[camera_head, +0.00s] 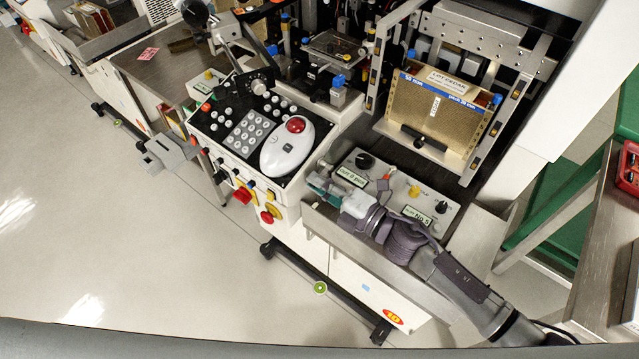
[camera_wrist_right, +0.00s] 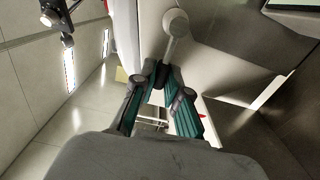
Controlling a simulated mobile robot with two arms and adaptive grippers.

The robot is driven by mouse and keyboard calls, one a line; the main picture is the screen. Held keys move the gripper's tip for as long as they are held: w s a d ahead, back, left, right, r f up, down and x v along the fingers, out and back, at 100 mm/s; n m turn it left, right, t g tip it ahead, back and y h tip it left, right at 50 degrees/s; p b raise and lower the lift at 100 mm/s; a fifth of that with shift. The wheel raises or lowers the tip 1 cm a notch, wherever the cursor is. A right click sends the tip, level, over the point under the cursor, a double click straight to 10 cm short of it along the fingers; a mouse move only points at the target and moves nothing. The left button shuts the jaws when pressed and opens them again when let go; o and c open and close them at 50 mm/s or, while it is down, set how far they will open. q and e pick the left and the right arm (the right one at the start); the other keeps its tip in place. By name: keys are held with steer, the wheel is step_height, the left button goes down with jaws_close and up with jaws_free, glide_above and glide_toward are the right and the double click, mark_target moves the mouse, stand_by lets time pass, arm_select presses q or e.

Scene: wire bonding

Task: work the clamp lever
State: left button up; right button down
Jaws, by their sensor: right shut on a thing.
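The clamp lever (camera_wrist_right: 174,28), a pale grey arm with a rounded end, shows in the right wrist view, running down to my fingertips. My right gripper (camera_wrist_right: 161,72) is shut on the lever's near end, its two teal fingers meeting there. In the head view my right gripper (camera_head: 317,181) is at the left front corner of the grey control box (camera_head: 385,187), beside the white console. The lever is small and mostly hidden by the fingers in that view. My left gripper is not in view.
A white mouse-like device with a red button (camera_head: 284,147) and a keypad (camera_head: 248,132) sit on the console to the left. A gold-coloured magazine (camera_head: 436,106) stands behind the control box. A metal bench (camera_head: 600,250) is at the right. The floor (camera_head: 120,240) at the left is clear.

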steer(key=shift+f, duration=0.25)
steer(key=c, duration=1.2)
jaws_free()
steer(key=shift+r, duration=0.1)
steer(key=v, duration=1.2)
